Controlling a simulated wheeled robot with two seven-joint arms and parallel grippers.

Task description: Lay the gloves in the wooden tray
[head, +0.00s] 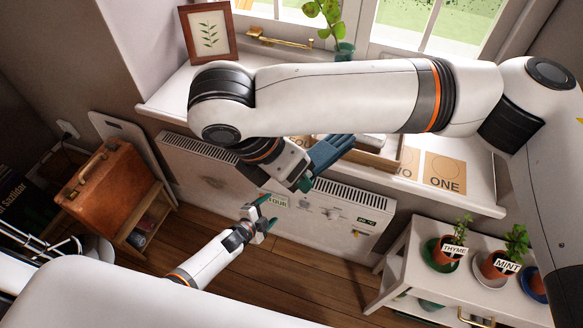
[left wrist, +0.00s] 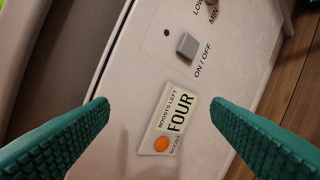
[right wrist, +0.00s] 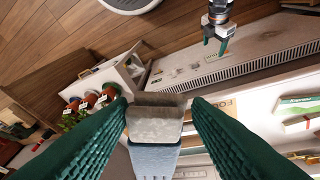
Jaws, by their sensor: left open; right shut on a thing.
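A blue glove (head: 330,150) is held by my right gripper (head: 308,170) in front of the window sill, at the near edge of the wooden tray (head: 408,158). In the right wrist view its grey cuff (right wrist: 155,112) and blue part (right wrist: 154,160) show between the green fingers. The tray is partly hidden by my right arm. Something pale (head: 370,140) lies in it, and I cannot tell whether it is a glove. My left gripper (head: 262,212) is open and empty, low in front of the white heater; a FOUR label (left wrist: 172,120) shows between its fingers.
Number cards (head: 445,173) lie on the sill right of the tray. A framed leaf picture (head: 208,33) and a plant (head: 344,50) stand behind. Potted herbs (head: 500,262) are on a white stand at right. A brown case (head: 105,182) sits at left.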

